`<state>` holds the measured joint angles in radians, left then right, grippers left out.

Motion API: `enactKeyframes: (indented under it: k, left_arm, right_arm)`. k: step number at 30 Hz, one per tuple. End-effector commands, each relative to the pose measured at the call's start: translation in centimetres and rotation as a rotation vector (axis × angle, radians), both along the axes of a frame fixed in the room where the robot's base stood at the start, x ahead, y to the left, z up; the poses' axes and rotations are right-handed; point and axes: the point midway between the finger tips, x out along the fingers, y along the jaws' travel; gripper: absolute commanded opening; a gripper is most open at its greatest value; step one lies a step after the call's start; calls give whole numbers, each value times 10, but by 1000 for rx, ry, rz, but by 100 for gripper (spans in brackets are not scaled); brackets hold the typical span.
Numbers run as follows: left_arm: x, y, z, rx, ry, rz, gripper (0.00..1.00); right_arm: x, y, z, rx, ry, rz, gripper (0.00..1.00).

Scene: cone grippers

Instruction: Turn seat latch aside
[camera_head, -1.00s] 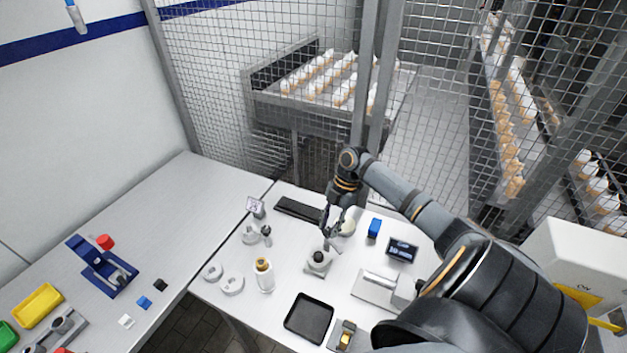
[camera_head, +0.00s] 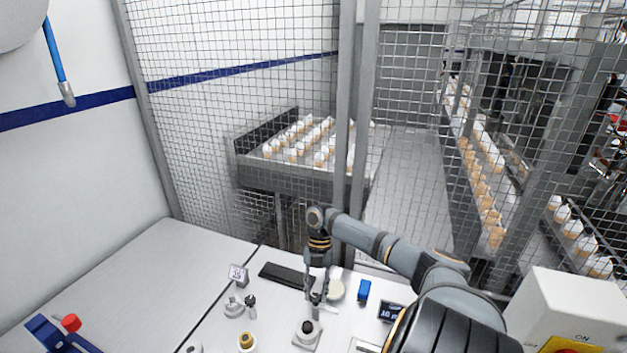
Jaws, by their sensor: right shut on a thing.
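The seat (camera_head: 304,341) is a small pale block with a dark round knob (camera_head: 307,327) on it, at the bottom middle of the head view. A thin pale lever, seemingly the seat latch (camera_head: 329,309), is at the back of the seat. My right gripper (camera_head: 317,298) points down just behind the seat, shut on what looks like this latch; its fingertips are small and the grip itself is hard to make out. My left gripper is not in view.
A blue block (camera_head: 364,290) and a small display (camera_head: 391,312) stand right. A wire mesh fence (camera_head: 230,110) rises behind the table.

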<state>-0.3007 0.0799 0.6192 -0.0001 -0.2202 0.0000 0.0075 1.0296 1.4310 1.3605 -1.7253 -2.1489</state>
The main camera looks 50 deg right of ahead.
Motion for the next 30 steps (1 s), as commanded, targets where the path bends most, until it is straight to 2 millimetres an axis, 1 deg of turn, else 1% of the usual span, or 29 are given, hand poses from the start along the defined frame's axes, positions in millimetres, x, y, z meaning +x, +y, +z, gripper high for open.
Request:
enactKeyframes:
  k: [11, 12, 15, 17, 26, 29, 30]
  left_arm:
    - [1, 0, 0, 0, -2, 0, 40]
    - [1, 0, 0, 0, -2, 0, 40]
    - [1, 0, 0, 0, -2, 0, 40]
    - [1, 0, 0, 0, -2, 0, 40]
    - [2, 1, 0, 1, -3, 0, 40]
    - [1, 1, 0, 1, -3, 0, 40]
    - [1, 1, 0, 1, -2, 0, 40]
  right_arm:
    - [0, -1, 1, -1, -2, 5, 0]
    - [0, -1, 1, -1, -2, 5, 34]
    - [0, 0, 0, -1, -2, 5, 47]
    - [0, 0, 0, -2, -1, 4, 54]
    - [0, -1, 2, -1, -1, 3, 54]
    - [2, -5, 12, -3, -1, 4, 54]
    - [4, -8, 19, -4, -2, 3, 54]
